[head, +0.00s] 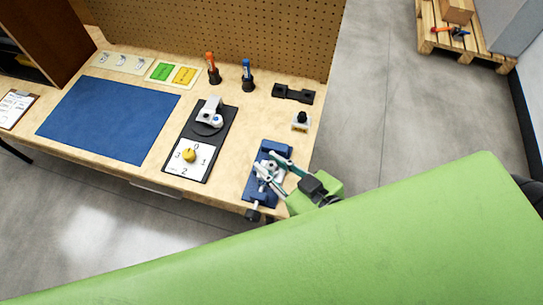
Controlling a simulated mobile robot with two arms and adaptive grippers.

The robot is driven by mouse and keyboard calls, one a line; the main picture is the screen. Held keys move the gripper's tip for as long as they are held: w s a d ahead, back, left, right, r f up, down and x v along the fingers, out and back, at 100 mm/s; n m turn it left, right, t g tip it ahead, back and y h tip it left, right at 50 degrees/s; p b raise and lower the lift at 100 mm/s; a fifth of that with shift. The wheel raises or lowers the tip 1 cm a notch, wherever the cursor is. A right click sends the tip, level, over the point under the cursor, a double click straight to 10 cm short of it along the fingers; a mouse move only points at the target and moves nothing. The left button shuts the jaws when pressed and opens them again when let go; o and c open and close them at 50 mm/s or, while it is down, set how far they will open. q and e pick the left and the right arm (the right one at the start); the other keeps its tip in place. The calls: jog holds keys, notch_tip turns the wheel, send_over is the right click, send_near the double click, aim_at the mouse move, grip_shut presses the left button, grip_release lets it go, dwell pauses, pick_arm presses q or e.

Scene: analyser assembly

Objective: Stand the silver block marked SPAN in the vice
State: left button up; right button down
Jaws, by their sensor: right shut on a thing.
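The blue vice (251,188) is fixed at the front right corner of the bench, with its dark handle hanging over the front edge. My right gripper (269,168) is over the vice and shut on a small silver block (272,171). The block is mostly hidden by the fingers. I cannot read a SPAN mark on it, nor tell whether it touches the jaws or the vice bed. My left gripper is not in view.
Left of the vice is a black board (224,121) with a silver device and a yellow-knobbed dial plate (182,163). A blue mat (108,117), orange and blue tools in holders, a black bracket (293,93) and a small black-knobbed block (300,120) lie around. A pegboard (220,35) stands behind.

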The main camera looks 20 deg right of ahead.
jog(key=w+d+f, duration=0.1)
jog(key=w+f, duration=0.2)
jog(key=w+d+f, duration=0.1)
jog(key=w+f, duration=0.2)
jog(key=w+d+f+p, duration=0.1)
jog(key=w+f, duration=0.3)
jog(key=shift+f, duration=0.4)
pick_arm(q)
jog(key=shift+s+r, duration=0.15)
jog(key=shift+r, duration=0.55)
pick_arm(e)
jog(key=shift+f, duration=0.15)
